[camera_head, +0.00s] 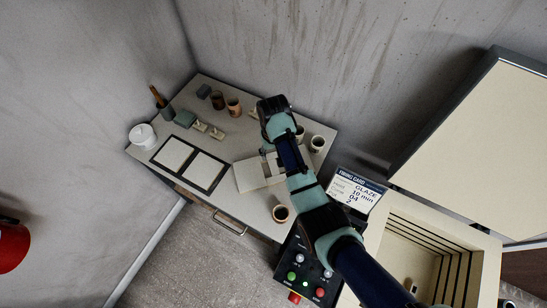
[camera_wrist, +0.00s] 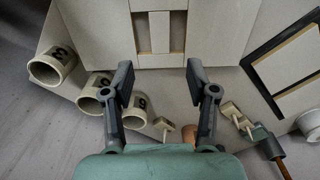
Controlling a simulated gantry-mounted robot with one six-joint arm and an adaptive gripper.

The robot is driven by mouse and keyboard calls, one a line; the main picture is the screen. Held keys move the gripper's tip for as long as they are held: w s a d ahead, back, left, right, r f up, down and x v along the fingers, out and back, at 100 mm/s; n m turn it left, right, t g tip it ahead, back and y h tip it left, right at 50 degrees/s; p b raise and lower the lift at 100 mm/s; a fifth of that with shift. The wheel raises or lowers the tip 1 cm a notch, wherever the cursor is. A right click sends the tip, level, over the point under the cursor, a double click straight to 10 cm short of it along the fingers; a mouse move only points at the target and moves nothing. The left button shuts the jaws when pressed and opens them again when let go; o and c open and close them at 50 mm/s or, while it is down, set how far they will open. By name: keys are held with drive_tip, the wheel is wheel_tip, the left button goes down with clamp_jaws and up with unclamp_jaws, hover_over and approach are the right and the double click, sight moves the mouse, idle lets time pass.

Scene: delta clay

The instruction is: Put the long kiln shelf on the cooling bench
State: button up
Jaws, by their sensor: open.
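A pale slab assembly (camera_head: 249,176) with narrow strips and gaps in its middle lies on the light bench top (camera_head: 240,209), partly hidden by my arm. In the wrist view, two wide pale panels (camera_wrist: 225,30) flank a narrow strip (camera_wrist: 159,30). I cannot tell which piece is the long kiln shelf. A dark frame (camera_head: 196,178) with two pale panels lies to the left; its corner shows in the wrist view (camera_wrist: 262,48). My gripper (camera_wrist: 158,83) is open and empty, its fingers apart near the slab edge. In the head view its fingers are hidden by the arm.
Numbered cups (camera_wrist: 98,94) stand close to the gripper's left in the wrist view. A white tub (camera_head: 143,136) stands at the left. The open kiln (camera_head: 411,235), a sign (camera_head: 355,190) and a control box (camera_head: 305,270) are at the right.

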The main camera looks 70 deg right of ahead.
drive_tip(key=shift+r, duration=0.85)
drive_tip(key=w+a+r+n+t+h, duration=0.1)
drive_tip(key=w+a+r+n+t, duration=0.1)
drive_tip(key=w+a+r, duration=0.45)
drive_tip(key=w+a+r+n+t+h, duration=0.1)
drive_tip(key=w+a+n+t, duration=0.15)
drive_tip(key=a, duration=0.65)
drive_tip(key=w+a+r+n+t+h, duration=0.1)
drive_tip(key=w+a+r+n+t, duration=0.15)
drive_tip(key=w+a, duration=0.35)
drive_tip(key=s+a+r+n+t+y, duration=0.1)
drive_tip(key=s+a+r+n+t, duration=0.1)
drive_tip(key=a+r, duration=0.4)
drive_tip(key=s+a+r+n+t+y, duration=0.1)
drive_tip(key=s+a+r+t+y, duration=0.1)
drive_tip(key=a+r, duration=0.5)
drive_tip(key=a+t, duration=0.1)
drive_tip(key=a, duration=0.4)
drive_tip(key=shift+s+a+r+n+t, duration=0.15)
drive_tip(key=shift+s+a+n+t, duration=0.2)
drive_tip(key=shift+s+n+t, duration=0.05)
